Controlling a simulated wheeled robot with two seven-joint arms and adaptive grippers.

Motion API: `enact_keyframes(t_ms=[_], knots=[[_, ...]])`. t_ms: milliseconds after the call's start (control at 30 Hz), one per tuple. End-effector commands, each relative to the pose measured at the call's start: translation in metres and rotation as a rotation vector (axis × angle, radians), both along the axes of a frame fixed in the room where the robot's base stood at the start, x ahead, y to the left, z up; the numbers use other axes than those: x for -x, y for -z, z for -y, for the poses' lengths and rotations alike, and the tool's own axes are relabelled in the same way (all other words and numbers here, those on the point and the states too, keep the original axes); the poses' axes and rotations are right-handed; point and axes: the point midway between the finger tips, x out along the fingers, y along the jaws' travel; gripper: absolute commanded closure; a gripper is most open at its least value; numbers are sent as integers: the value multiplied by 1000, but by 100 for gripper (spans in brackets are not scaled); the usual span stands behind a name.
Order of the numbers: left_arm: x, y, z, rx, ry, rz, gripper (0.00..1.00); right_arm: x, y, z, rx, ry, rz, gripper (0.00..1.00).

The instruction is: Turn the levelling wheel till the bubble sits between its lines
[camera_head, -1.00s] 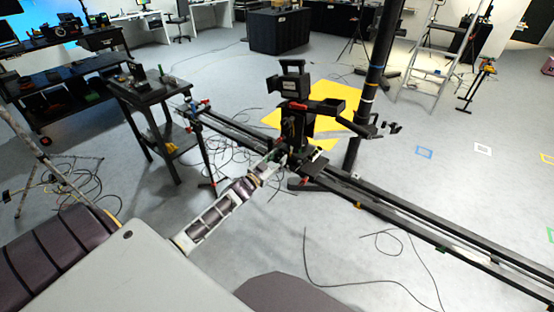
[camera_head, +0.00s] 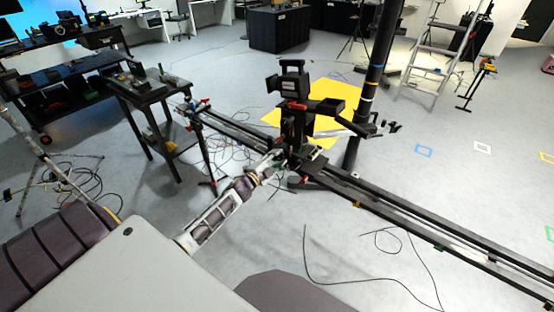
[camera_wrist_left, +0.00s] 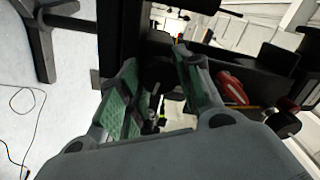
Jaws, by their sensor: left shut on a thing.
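The black camera rig (camera_head: 292,88) stands on a carriage on the long dark slider rail (camera_head: 385,203). My left arm reaches in from the left, and my left gripper (camera_head: 281,158) is at the base of the rig, small and partly lost against it. In the left wrist view the green-padded fingers of my left gripper (camera_wrist_left: 160,84) are closed around a dark round part, which looks like the levelling wheel (camera_wrist_left: 157,72). The bubble and its lines cannot be made out. My right gripper is not in view.
A black pole (camera_head: 372,85) stands just behind the rail. A small dark side table (camera_head: 150,90) is at the left. A yellow mat (camera_head: 335,95) lies behind the rig. Loose cables (camera_head: 395,250) lie on the otherwise open floor in front.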

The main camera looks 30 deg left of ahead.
Motion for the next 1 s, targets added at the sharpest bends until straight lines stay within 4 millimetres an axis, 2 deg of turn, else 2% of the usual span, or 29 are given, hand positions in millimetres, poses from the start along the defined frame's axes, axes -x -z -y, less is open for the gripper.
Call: enact_keyframes(t_ms=[200, 367, 967, 1000], knots=[[0, 0, 1, -166, 4, 14, 89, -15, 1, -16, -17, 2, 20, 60], [0, 0, 1, -251, 5, 21, 89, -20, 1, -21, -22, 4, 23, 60], [0, -1, 1, -315, 6, 27, 89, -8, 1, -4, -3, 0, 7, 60], [0, -1, 1, -315, 6, 27, 64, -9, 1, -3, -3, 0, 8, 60]])
